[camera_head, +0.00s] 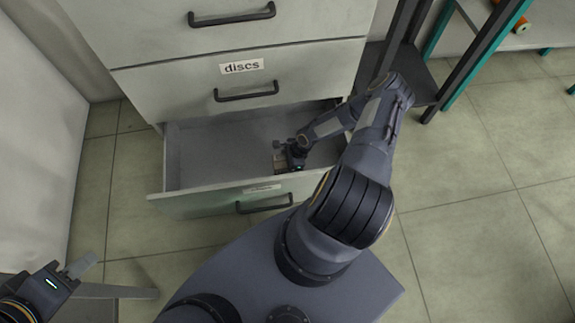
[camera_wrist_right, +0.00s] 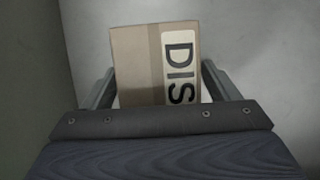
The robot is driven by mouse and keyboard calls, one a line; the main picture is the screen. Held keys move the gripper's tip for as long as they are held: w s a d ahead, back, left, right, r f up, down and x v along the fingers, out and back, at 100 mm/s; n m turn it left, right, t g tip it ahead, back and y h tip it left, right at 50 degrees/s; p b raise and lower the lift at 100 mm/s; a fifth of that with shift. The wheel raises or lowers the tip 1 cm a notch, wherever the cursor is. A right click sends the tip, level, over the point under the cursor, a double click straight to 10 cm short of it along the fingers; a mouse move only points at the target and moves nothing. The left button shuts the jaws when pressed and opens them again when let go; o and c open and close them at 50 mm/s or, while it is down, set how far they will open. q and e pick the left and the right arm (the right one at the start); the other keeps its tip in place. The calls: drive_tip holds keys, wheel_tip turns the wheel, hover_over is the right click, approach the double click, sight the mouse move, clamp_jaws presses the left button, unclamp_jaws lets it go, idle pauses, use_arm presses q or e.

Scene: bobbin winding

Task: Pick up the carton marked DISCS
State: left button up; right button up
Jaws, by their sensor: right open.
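The carton (camera_wrist_right: 137,68) is a small brown box with a white label whose visible letters read "DIS". It lies in the open bottom drawer (camera_head: 215,150). In the head view only a small part of the carton (camera_head: 280,162) shows beside my right gripper. My right gripper (camera_wrist_right: 158,88) is open, with one finger on each side of the carton; I cannot tell whether they touch it. The near part of the carton is hidden by the gripper body. My left gripper (camera_head: 82,264) is at the lower left, away from the drawers; its jaw state is unclear.
The cabinet (camera_head: 160,80) has closed drawers above, one labelled "discs" (camera_head: 242,66). The open drawer's front panel (camera_head: 200,204) and side walls surround my right gripper. A dark rack with teal legs (camera_head: 468,60) stands at the right. The tiled floor (camera_head: 480,190) is clear.

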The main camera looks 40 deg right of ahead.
drive_tip(key=shift+f, duration=0.15)
idle(0.4)
drive_tip(key=c, duration=1.1)
